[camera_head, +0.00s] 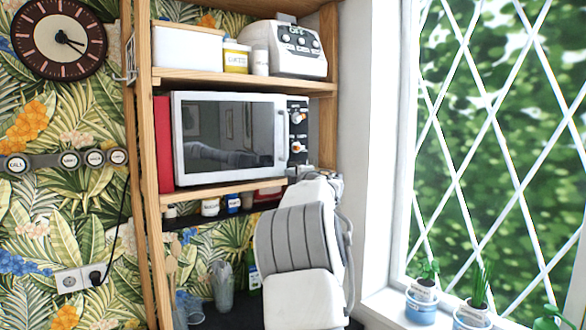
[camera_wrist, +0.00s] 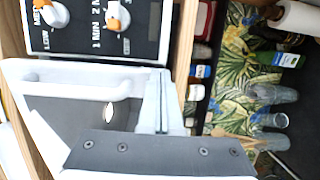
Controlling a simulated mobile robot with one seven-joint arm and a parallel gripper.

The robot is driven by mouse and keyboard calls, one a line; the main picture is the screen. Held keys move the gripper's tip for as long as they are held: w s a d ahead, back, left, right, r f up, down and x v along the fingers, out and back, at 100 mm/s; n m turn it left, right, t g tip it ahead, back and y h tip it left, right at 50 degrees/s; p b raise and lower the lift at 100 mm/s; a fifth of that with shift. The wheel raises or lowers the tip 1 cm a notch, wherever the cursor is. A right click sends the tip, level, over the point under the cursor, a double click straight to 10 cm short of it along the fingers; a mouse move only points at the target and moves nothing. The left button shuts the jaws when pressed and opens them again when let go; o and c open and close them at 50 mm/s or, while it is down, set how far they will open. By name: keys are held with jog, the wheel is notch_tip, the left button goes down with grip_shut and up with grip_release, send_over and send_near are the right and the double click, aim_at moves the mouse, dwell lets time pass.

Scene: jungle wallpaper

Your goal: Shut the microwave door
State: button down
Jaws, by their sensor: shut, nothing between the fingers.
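The microwave (camera_head: 232,181) is white with a dark door window and stands on the middle shelf. In the head view its door (camera_head: 232,138) lies flush or nearly flush with the body; a small gap cannot be ruled out. The door handle (camera_head: 283,135) is at its right edge, beside the dark control panel (camera_head: 298,150). The wrist view shows the handle (camera_wrist: 75,90) and the panel (camera_wrist: 85,40) close up. My gripper (camera_wrist: 163,78) is shut and empty, near the door's lower right corner. Whether it touches the door cannot be told. My arm hides its fingers in the head view.
A wooden shelf frame (camera_head: 147,150) surrounds the microwave. A toaster (camera_head: 285,50) and canisters stand above; jars (camera_head: 210,207) stand below. A red book-like object (camera_head: 163,140) is at the microwave's left. Potted plants (camera_head: 424,295) line the windowsill at right.

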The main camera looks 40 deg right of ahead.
jog(key=shift+w+d, duration=0.15)
jog(key=shift+w, duration=0.25)
jog(key=shift+s, duration=0.15)
dwell(0.4)
